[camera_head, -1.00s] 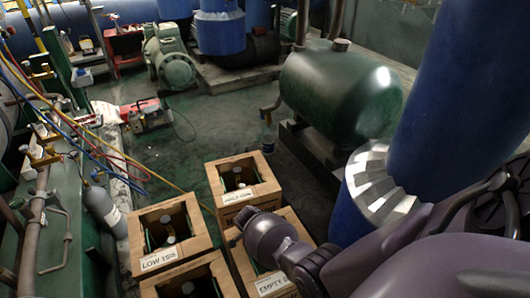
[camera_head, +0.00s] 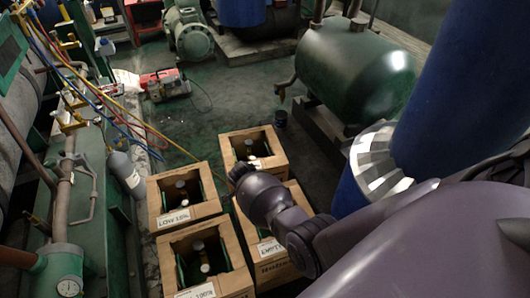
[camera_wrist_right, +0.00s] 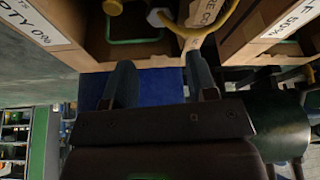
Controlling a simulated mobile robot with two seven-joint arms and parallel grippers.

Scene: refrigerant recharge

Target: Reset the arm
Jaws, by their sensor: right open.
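My right arm (camera_head: 285,215) comes in from the right in the head view, purple-grey and bent over the wooden crates; its gripper does not show there. In the right wrist view my right gripper (camera_wrist_right: 160,82) has its two dark fingers apart, with nothing held between them. A blue surface (camera_wrist_right: 160,90) shows behind the gap. My left gripper is not in view.
Wooden crates holding cylinders, one labelled "LOW 15%" (camera_head: 183,197), stand on the floor. A green tank (camera_head: 357,70) and thick blue pipe (camera_head: 460,80) are on the right. A grey cylinder (camera_head: 125,172) and hoses are on the left. Floor beyond the crates is mostly clear.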

